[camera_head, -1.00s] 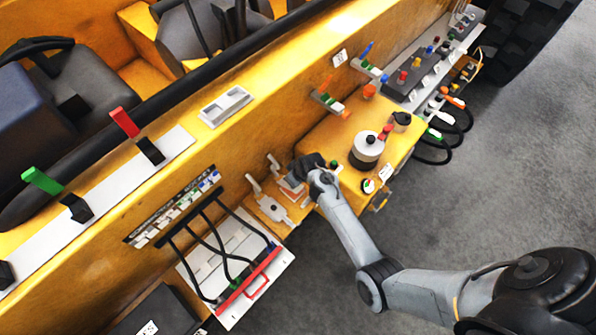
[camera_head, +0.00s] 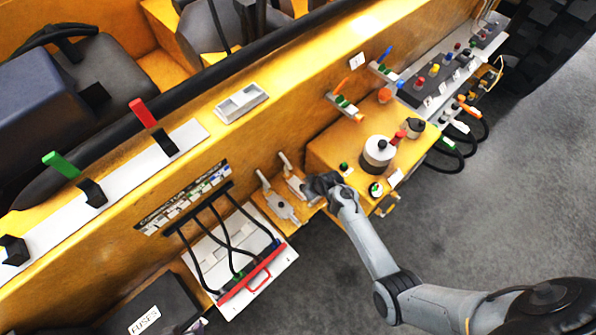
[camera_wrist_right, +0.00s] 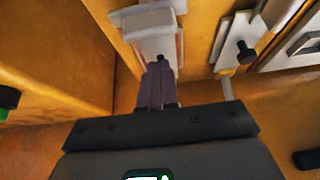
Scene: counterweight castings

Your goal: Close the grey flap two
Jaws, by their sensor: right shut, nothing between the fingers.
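Two grey flap fittings are fixed on the yellow ledge in the head view, each with a pale upright lever. The left one (camera_head: 281,208) is fully clear; the right one (camera_head: 297,186) is beside my right gripper (camera_head: 318,183). I cannot read which is numbered two. In the right wrist view a grey flap (camera_wrist_right: 152,22) with reddish edges lies just beyond my shut, empty right gripper (camera_wrist_right: 157,100). The fingertips overlap its lower end in the picture; contact is unclear. The other fitting (camera_wrist_right: 232,40) shows to its right. My left gripper is not in view.
A yellow box holds a silver-and-black round pot (camera_head: 377,155), a green button (camera_head: 344,166) and a small dark jug (camera_head: 414,127). A white cable panel (camera_head: 218,262) with a red handle (camera_head: 258,284) is left of the flaps. Grey floor in front is open.

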